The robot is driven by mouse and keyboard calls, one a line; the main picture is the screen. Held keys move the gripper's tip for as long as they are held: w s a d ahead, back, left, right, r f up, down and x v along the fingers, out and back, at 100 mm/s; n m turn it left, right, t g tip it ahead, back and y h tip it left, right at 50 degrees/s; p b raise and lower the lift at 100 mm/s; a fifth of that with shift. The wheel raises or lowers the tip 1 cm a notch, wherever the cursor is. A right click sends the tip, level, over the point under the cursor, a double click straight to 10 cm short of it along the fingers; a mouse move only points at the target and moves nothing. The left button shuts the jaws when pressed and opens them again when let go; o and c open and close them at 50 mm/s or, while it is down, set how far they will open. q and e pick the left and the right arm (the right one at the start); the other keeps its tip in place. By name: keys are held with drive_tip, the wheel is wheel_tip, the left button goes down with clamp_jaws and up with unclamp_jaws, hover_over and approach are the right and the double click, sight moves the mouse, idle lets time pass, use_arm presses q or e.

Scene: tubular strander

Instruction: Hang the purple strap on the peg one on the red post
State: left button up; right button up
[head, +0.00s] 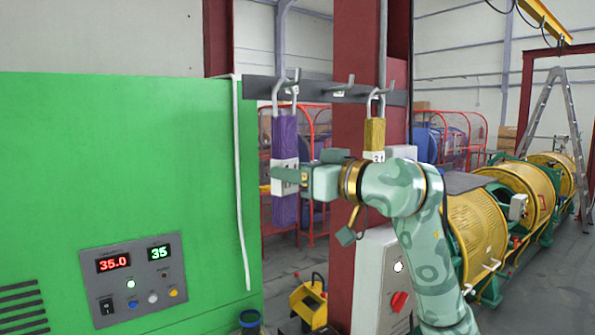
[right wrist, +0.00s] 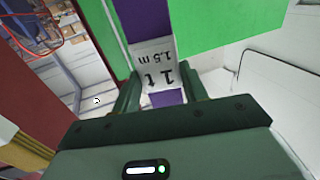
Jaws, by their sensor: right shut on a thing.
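The purple strap (head: 285,138) hangs upright in front of the left end of the dark rail on the red post (head: 358,55). My right gripper (head: 284,178) is shut on its white label. In the right wrist view, the strap (right wrist: 137,22) and label, reading 1 t 1.5 m, run between the fingers (right wrist: 160,90). The strap's grey top loop (head: 276,95) overlaps the leftmost peg (head: 294,76); I cannot tell whether it is around it. That peg's number plate is partly covered and unreadable. My left gripper is out of view.
A yellow strap (head: 375,132) hangs at the rail's right part. A middle peg (head: 350,80) looks bare. The green cabinet (head: 120,170) stands close on the left, with a white cable (head: 240,180) at its edge. A grey switch box (head: 380,275) is below.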

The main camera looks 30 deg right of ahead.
idle(0.4)
drive_tip(key=o, duration=1.3)
drive_tip(key=b+v, duration=0.5)
drive_tip(key=v, duration=1.1)
drive_tip(key=shift+s+d, duration=0.15)
drive_tip(key=shift+s, duration=0.1)
drive_tip(key=shift+w+f, duration=0.1)
